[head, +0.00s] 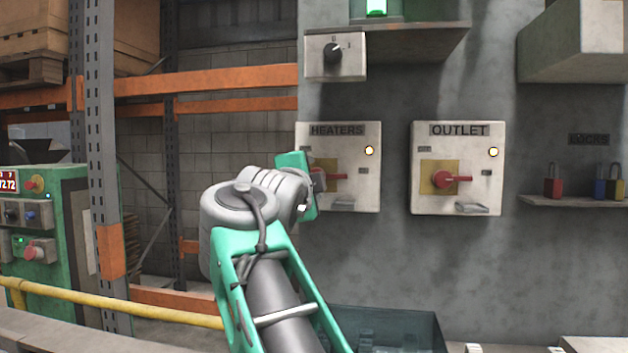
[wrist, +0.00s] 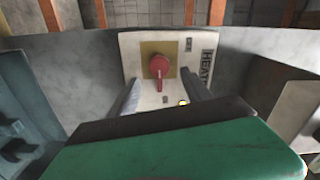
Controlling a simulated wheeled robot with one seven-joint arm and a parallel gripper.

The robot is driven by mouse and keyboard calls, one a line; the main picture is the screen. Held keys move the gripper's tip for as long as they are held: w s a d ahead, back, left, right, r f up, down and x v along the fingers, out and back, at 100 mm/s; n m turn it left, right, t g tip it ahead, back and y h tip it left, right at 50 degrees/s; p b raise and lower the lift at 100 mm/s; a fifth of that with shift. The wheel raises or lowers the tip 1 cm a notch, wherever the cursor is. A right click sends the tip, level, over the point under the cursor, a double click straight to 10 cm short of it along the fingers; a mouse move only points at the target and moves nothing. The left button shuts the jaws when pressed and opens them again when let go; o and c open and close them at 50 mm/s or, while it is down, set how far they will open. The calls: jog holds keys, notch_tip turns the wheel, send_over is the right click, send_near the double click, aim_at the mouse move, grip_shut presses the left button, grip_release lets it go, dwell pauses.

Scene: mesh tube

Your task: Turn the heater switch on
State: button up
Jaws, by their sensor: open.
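The heater switch box (head: 345,198), labelled HEATERS, is a pale panel on the grey wall. Its red rotary handle (head: 338,177) lies horizontally, pointing right, on a yellow plate. A small light on the panel's upper right glows yellow. My wrist covers the left part of the box in the head view. In the wrist view the red handle (wrist: 160,68) points down the picture. My gripper (wrist: 160,84) is open, facing the panel, with one finger on each side of the handle's line. I cannot tell whether either finger touches it.
A similar OUTLET box (head: 458,200) with a red handle is to the right. A small selector box (head: 335,65) is above. A shelf (head: 575,200) with padlocks is at far right. A green machine (head: 50,260) and orange racks stand left.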

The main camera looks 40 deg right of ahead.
dwell(0.3)
jog(key=w+a+f+n+g+y+p, duration=0.1)
jog(key=w+a+f+n+y+p, duration=0.1)
jog(key=a+f+n+y+p, duration=0.45)
jog(key=w+a+f+n+y+p, duration=0.25)
jog(key=a+f+n+p, duration=0.35)
jog(key=a+n+p, duration=0.3)
jog(key=s+a+f+n+g+y+p, duration=0.5)
jog(key=s+a+f+n+p, duration=0.4)
jog(key=s+a+f, duration=0.5)
jog(key=s+f+n+g, duration=0.1)
jog(key=s, duration=0.2)
jog(key=shift+s+a+n+g, duration=0.15)
jog(key=shift+a+n+g, duration=0.2)
jog(key=shift+g, duration=0.05)
jog(key=shift+f, duration=0.1)
